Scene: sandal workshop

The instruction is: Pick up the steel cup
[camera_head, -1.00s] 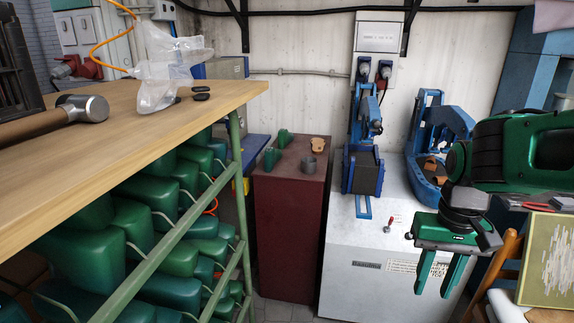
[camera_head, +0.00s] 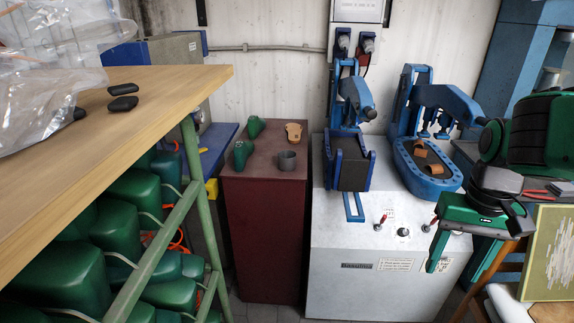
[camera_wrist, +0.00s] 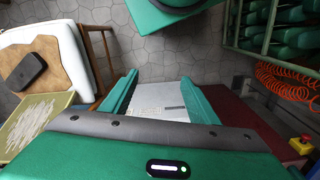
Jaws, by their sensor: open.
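The steel cup (camera_head: 287,160) is a small dark grey cup with a handle. It stands upright on the top of a dark red cabinet (camera_head: 262,235), near its right front part. My gripper (camera_head: 461,254) is to the right of the cabinet, in front of the white machine and lower than the cup, well apart from it. In the wrist view my gripper (camera_wrist: 160,96) has its two green fingers spread with nothing between them. The cup does not show in the wrist view.
Two green shoe lasts (camera_head: 243,152) and a tan piece (camera_head: 293,132) share the cabinet top. A wooden table (camera_head: 110,120) stands at left, above a rack of green lasts. A white machine (camera_head: 385,262) with blue presses stands right of the cabinet. A chair (camera_wrist: 72,60) is nearby.

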